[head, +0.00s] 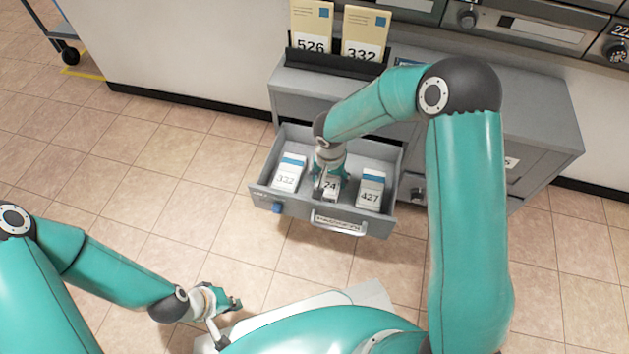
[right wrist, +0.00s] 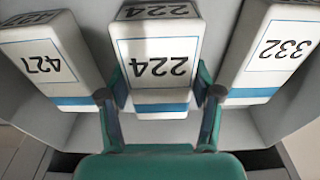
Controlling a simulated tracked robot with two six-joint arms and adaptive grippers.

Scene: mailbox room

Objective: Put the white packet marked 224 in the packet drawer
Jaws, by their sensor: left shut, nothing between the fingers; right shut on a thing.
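The white packet marked 224 (right wrist: 160,50) has a blue stripe and is between the fingers of my right gripper (right wrist: 157,92), which is shut on it. In the head view the packet (head: 331,186) is partly hidden by my right gripper (head: 328,178). It is inside the open packet drawer (head: 292,207), between the two other packets; I cannot tell whether it touches the drawer floor. My left gripper (head: 228,307) is shut and empty, low at the left, away from the drawer.
White packets marked 332 (head: 288,173) and 427 (head: 370,188) stand at the drawer's left and right. The drawer sticks out from a grey cabinet (head: 540,130). Envelopes marked 526 (head: 311,30) and 332 (head: 364,35) stand in a dark rack on top.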

